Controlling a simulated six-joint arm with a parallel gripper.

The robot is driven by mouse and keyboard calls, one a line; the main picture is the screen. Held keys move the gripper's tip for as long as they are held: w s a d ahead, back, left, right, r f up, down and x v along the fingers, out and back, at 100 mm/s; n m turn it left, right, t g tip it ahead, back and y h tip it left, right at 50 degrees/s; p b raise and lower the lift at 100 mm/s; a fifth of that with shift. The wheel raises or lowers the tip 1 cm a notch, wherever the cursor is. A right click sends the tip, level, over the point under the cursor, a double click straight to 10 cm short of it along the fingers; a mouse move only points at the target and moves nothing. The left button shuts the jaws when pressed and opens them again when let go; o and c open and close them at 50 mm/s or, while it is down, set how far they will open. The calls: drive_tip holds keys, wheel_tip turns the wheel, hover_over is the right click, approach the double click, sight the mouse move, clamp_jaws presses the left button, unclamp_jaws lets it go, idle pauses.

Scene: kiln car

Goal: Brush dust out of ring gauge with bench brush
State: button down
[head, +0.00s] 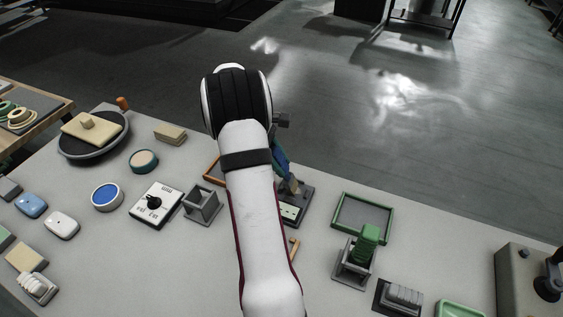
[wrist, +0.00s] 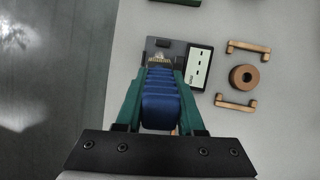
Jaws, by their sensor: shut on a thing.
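My gripper (wrist: 160,78) is shut on the bench brush (wrist: 161,104), its green fingers on either side of the ribbed blue handle. The brush's pale bristles (wrist: 158,59) are over a dark plate (wrist: 164,46); I cannot tell whether they touch it. In the head view the brush (head: 282,162) shows only partly beside my arm. The ring gauge seems to be the brown ring (wrist: 244,77) with a dark hole, lying right of the brush between two wooden-coloured brackets (wrist: 249,47). My arm hides this ring in the head view. Dust in the hole cannot be made out.
A white card with dark marks (wrist: 198,68) sits on the dark plate. In the head view, a grey open stand (head: 202,205) and a white dial box (head: 155,205) are left of my arm. A green frame (head: 362,217) and a stand holding a green brush-like thing (head: 366,240) are right.

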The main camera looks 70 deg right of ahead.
drive_tip(key=shift+w, duration=0.45)
drive_tip(key=shift+s, duration=0.1)
drive_tip(key=shift+s, duration=0.55)
drive_tip(key=shift+s, duration=0.55)
